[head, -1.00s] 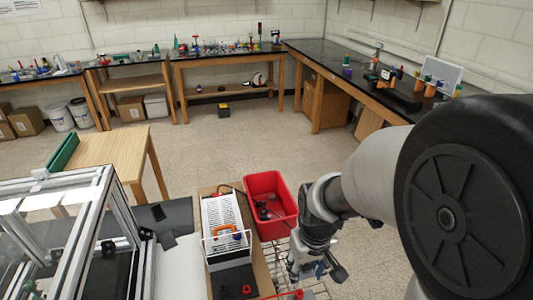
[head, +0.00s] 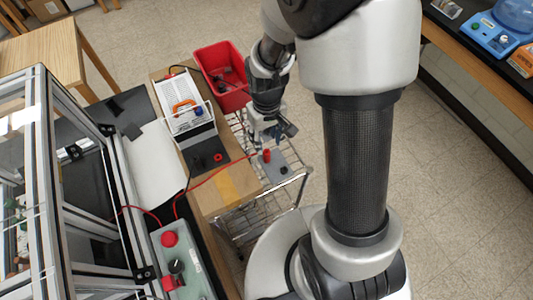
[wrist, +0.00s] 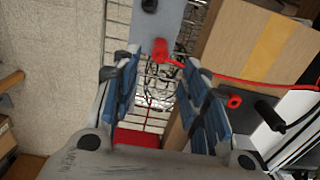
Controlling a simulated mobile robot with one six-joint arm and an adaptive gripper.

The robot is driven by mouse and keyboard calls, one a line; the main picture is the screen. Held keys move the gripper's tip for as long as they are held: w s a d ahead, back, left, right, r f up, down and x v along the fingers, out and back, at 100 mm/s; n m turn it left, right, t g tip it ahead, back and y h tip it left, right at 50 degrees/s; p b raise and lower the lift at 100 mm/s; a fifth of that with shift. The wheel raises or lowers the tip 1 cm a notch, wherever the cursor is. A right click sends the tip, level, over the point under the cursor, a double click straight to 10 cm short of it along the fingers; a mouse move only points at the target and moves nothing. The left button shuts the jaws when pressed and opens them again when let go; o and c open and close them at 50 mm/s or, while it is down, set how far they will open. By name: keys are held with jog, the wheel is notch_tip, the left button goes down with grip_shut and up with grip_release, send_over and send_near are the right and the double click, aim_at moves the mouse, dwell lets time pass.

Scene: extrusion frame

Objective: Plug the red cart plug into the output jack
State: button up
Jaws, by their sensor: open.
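The red cart plug (head: 266,155) stands upright on a grey plate (head: 281,166) on the cart, with a red cable running left from it. In the wrist view the red plug (wrist: 160,51) lies ahead, between the lines of the two fingers. My gripper (head: 272,133) is open and empty, just behind the plug in the head view. Its blue-padded fingers are spread wide in the wrist view (wrist: 165,68); contact with the plug cannot be told. A red ring-shaped jack (head: 218,157), perhaps the output jack, sits on the black panel of the white instrument (head: 190,105).
A control box (head: 180,265) with red knobs sits at lower left beside the aluminium frame (head: 50,170). A black plug (wrist: 269,112) is on the instrument panel. The red cable crosses the cardboard-coloured surface (head: 225,190).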

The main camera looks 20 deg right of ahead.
aim_at(267, 151)
notch_tip(267, 151, down, 8)
jog(key=b, duration=0.6)
jog(key=shift+f, duration=0.25)
dwell(0.6)
jog(key=shift+r, duration=0.1)
grip_shut()
dwell(0.6)
jog(key=shift+r+p, duration=2.3)
jog(key=shift+r, duration=0.7)
